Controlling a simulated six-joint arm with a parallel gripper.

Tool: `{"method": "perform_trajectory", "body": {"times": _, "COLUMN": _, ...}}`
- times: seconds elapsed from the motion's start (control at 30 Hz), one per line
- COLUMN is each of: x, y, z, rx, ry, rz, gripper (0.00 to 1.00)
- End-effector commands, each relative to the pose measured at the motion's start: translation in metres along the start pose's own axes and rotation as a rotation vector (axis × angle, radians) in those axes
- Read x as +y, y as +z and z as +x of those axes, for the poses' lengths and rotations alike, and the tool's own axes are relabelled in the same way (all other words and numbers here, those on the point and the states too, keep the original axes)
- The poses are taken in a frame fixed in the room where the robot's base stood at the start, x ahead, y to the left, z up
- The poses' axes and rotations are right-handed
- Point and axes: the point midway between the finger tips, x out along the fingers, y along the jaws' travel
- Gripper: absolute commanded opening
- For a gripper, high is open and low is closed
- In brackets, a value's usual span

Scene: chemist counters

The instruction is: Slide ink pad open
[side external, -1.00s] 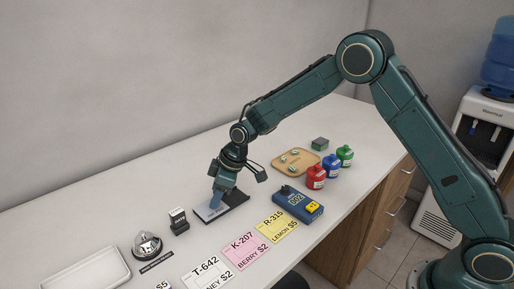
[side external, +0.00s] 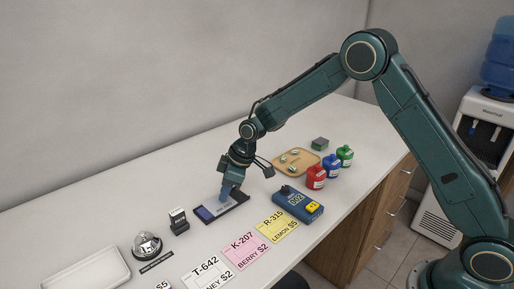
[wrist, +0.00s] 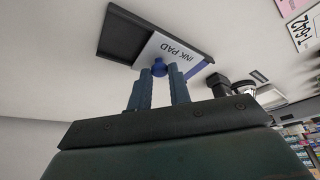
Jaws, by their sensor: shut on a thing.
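The ink pad (side external: 238,207) lies flat on the counter in the side view, a dark rectangular case with a pale sliding lid. In the wrist view the lid (wrist: 175,55) reads "INK PAD" and has a blue knob (wrist: 158,68). A strip of blue ink surface (side external: 205,212) is bare at the left end in the side view; it also shows right of the lid in the wrist view (wrist: 200,67). My gripper (side external: 229,194) points down over the pad. Its two blue fingers (wrist: 160,76) are shut on the knob.
A black stamp (side external: 179,221) and a bell (side external: 147,244) stand left of the pad. A blue device (side external: 298,205) sits to the right, with red, blue and green bottles (side external: 333,167) and a wooden tray (side external: 297,161) beyond. Price cards (side external: 244,249) line the front.

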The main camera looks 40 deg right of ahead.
Motion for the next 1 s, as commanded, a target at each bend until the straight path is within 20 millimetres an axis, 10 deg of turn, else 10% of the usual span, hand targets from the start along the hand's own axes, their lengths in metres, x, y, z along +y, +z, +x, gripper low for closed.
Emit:
{"method": "perform_trajectory", "body": {"times": 0.57, "x": 0.028, "y": 0.025, "z": -0.011, "rx": 0.001, "ry": 0.001, "rz": -0.001, "gripper": 0.00}}
{"method": "perform_trajectory", "body": {"times": 0.6, "x": 0.028, "y": 0.025, "z": -0.011, "rx": 0.001, "ry": 0.001, "rz": -0.001, "gripper": 0.25}}
{"method": "perform_trajectory", "body": {"times": 0.7, "x": 0.028, "y": 0.025, "z": -0.011, "rx": 0.001, "ry": 0.001, "rz": -0.001, "gripper": 0.41}}
{"method": "perform_trajectory", "body": {"times": 1.0, "x": 0.028, "y": 0.025, "z": -0.011, "rx": 0.001, "ry": 0.001, "rz": 0.000, "gripper": 0.41}}
